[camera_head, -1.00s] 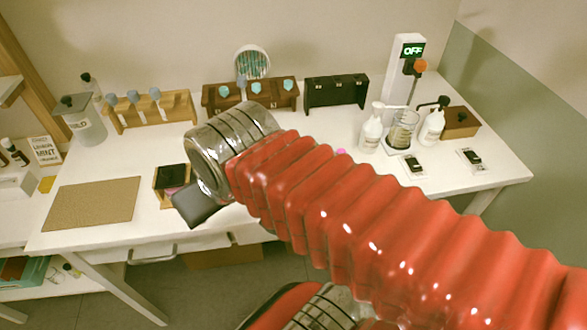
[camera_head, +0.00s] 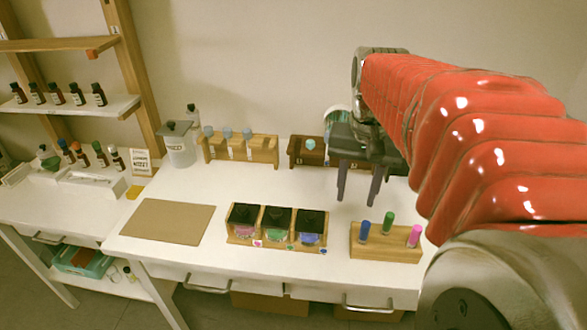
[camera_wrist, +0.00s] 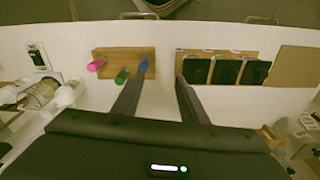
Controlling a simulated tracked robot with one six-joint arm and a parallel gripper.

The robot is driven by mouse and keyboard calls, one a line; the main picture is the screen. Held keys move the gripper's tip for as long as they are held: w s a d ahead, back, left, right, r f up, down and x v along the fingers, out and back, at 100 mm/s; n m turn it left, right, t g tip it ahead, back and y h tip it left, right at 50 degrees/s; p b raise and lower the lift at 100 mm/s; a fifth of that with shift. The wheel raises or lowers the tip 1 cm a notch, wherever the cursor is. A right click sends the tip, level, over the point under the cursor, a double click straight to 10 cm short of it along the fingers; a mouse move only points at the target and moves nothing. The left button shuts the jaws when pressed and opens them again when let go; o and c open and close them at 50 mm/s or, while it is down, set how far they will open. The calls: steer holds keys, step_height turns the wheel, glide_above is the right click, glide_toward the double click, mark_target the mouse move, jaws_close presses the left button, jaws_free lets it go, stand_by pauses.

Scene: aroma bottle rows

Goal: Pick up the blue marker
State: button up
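The blue marker (camera_head: 364,230) stands upright at the left end of a wooden block (camera_head: 387,252) near the table's front edge. A green marker (camera_head: 388,222) and a pink marker (camera_head: 414,236) stand in the same block. In the wrist view the blue marker (camera_wrist: 143,65) shows just beyond the tip of the left finger. My gripper (camera_head: 357,203) is open and empty, pointing down above the table behind the block. In the wrist view its two fingers (camera_wrist: 160,82) are spread, with bare table between them.
A wooden tray with dark-lidded ink bottles (camera_head: 278,227) stands left of the block. A brown mat (camera_head: 160,221) lies further left. Wooden racks (camera_head: 240,149) with blue-topped droppers stand at the back. In the wrist view, white bottles (camera_wrist: 66,94) and a glass stand at the left.

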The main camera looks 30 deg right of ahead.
steer(key=m, duration=0.2)
glide_above(366, 223)
steer(key=shift+w+n+g, duration=0.15)
steer(key=shift+n+g, duration=0.15)
steer(key=shift+f, duration=4.35)
steer(key=shift+s+f, duration=0.15)
steer(key=shift+f, duration=1.15)
steer(key=shift+s+f, duration=0.1)
steer(key=shift+f, duration=1.2)
jaws_close()
